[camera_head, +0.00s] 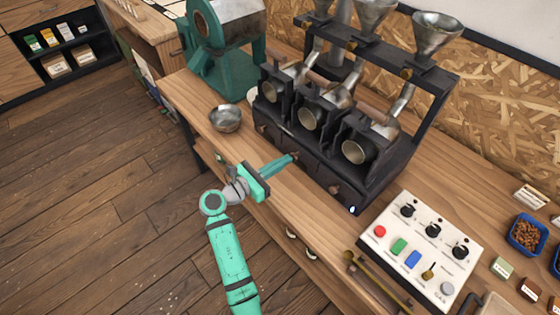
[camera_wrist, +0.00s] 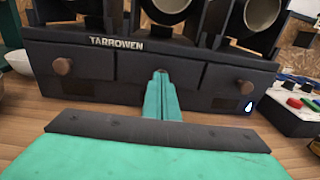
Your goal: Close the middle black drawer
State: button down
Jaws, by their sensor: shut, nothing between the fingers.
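The black machine (camera_head: 310,150), lettered TARROWEN, has three black drawers along its base. In the wrist view, the middle black drawer (camera_wrist: 130,70) lies between the left drawer (camera_wrist: 90,62) and the right drawer (camera_wrist: 222,84), each with a round brown knob. The middle front looks about level with its neighbours; I cannot tell if a small gap is left. My teal gripper (camera_wrist: 160,78) is shut and empty, its fingertips at the middle front, hiding its knob. In the head view, my gripper (camera_head: 293,158) points at the base from the front; contact is unclear.
A metal bowl (camera_head: 226,118) stands on the wooden counter (camera_head: 290,205) to the left. A white control panel (camera_head: 420,245) with knobs and coloured buttons is to the right, with brass-coloured spoons (camera_head: 375,280) along its front. The counter just before the drawers is mostly clear.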

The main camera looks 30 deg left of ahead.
jog(key=v, duration=1.3)
jog(key=shift+s+a, duration=0.2)
jog(key=shift+s, duration=0.05)
jog(key=shift+w, duration=0.1)
